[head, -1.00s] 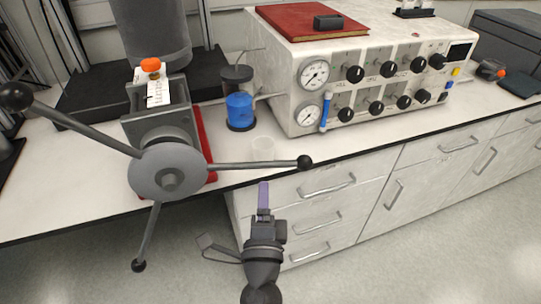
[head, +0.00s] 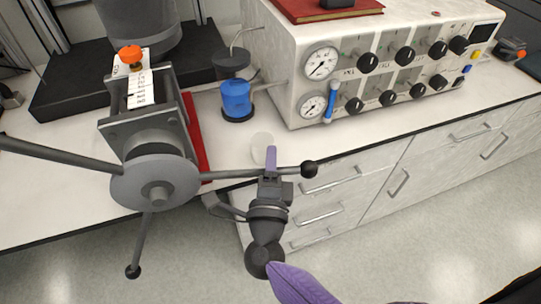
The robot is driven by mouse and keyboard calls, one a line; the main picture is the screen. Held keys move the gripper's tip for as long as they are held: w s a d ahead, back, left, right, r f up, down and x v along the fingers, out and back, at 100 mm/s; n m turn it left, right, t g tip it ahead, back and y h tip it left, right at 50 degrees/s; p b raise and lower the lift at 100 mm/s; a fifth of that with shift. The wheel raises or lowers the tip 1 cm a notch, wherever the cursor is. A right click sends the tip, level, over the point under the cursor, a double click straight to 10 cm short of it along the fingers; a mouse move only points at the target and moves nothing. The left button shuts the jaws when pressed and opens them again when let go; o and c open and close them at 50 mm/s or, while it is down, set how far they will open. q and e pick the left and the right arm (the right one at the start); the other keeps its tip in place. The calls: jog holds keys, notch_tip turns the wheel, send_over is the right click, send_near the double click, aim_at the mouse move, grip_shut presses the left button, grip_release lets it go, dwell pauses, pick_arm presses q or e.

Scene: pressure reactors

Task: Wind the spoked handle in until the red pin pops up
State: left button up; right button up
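One spoke points left out of frame, one points down, and one points right to a black knob (head: 309,169). An orange-red knob (head: 131,54), possibly the red pin, stands on top of the housing beside a white tag. My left gripper is out of view.
A white control box (head: 340,75) with gauges and black knobs fills the back right. White drawers (head: 335,205) lie below the counter edge.

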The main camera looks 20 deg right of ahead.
grip_shut()
dwell(1.1)
